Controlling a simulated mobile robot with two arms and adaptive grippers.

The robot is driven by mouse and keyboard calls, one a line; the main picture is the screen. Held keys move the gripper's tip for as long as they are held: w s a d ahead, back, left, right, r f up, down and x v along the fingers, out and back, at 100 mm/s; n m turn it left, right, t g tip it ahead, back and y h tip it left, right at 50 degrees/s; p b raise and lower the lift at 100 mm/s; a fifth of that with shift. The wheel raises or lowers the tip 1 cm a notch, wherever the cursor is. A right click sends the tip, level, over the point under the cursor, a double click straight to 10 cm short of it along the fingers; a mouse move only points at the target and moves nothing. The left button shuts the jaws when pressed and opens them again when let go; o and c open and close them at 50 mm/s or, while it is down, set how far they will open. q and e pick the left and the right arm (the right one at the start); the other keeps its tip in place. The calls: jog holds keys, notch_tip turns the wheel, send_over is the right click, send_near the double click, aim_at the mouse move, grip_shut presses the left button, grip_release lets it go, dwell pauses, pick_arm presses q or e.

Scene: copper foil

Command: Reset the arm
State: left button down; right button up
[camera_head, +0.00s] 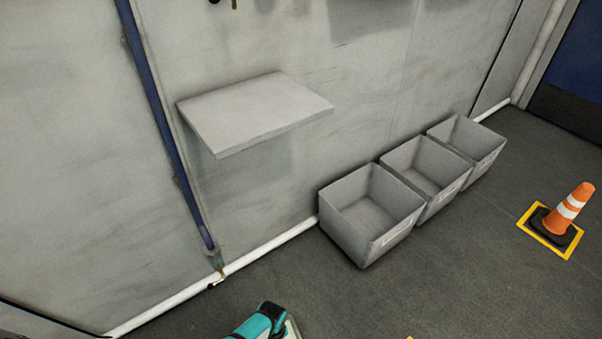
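Neither of my grippers can be made out in the head view. A teal and black object (262,322) with a pale part on its right shows at the bottom edge. It is cut off by the frame, and I cannot tell what it is.
An empty grey shelf (255,110) juts from the grey wall. Three open grey bins (370,215) (425,175) (467,145) stand in a row on the floor along the wall. An orange-and-white cone (570,210) stands at the right. The dark floor (470,270) between is clear.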

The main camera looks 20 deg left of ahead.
pick_arm(q)
jog(key=s+a+r+m+t, duration=0.2)
jog(key=s+r+m, duration=0.35)
jog(key=r, duration=0.45)
jog(key=s+a+r+m+t, duration=0.1)
jog(key=s+r+m, duration=0.3)
jog(key=r+m, duration=0.5)
jog(key=s+a+f+n+g+p, duration=0.1)
jog(key=s+f+p, duration=0.3)
jog(key=s+p, duration=0.5)
jog(key=s+a+f+g+p, duration=0.1)
jog(key=s+a+f+p, duration=0.1)
jog(key=s+p, duration=0.8)
jog(key=shift+s+a+f+n, duration=0.15)
jog(key=shift+f+n, duration=0.2)
jog(key=shift+f, duration=0.5)
pick_arm(e)
jog(key=s+d+f+g, duration=0.1)
jog(key=s+f, duration=0.3)
jog(key=s, duration=0.5)
jog(key=s+d+f+g, duration=0.1)
jog(key=s+f, duration=0.4)
jog(key=s, duration=0.5)
jog(key=shift+s+d+f, duration=0.15)
jog(key=shift+s+d, duration=0.15)
jog(key=shift+d, duration=0.35)
